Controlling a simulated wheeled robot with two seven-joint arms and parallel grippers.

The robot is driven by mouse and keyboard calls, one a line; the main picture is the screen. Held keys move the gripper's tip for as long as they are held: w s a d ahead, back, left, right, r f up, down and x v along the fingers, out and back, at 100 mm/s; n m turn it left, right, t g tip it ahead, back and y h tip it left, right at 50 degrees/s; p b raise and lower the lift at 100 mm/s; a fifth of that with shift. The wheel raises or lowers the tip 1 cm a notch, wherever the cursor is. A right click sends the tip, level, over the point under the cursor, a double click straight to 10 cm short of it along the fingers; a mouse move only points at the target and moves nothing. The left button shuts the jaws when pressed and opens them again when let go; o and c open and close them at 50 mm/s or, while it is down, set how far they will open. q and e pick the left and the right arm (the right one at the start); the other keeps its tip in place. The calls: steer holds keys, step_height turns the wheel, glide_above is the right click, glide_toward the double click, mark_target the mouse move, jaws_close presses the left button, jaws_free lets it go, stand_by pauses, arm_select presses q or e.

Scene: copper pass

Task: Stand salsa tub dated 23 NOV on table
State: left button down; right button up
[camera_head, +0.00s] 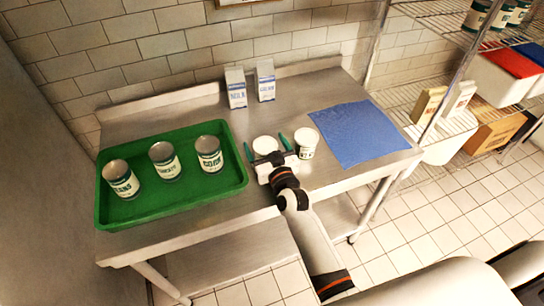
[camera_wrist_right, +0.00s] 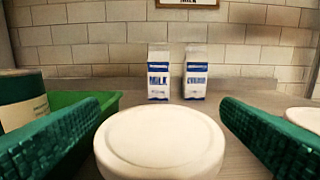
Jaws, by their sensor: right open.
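Two white-lidded tubs stand upright on the steel table (camera_head: 215,100). The left tub (camera_head: 265,145) is between the green fingers of my right gripper (camera_head: 265,143), which is open. The same tub's round lid (camera_wrist_right: 160,142) fills the lower middle of the right wrist view, with clear space to each finger. The right tub (camera_head: 306,142) stands just right of the gripper, its label facing front; its lid edge (camera_wrist_right: 305,117) shows in the right wrist view. I cannot read a date on either tub. My left gripper is not in view.
A green tray (camera_head: 185,209) with three cans (camera_head: 165,160) is on the left. Two cartons, milk (camera_head: 236,88) and another (camera_head: 265,80), stand at the back. A blue cloth (camera_head: 358,132) lies on the right. A wire shelf with bins (camera_head: 500,78) is beyond.

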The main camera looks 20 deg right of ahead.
steer(key=s, duration=1.1)
steer(key=shift+s+d+b, duration=0.15)
steer(key=shift+s+b, duration=0.2)
steer(key=shift+s, duration=0.05)
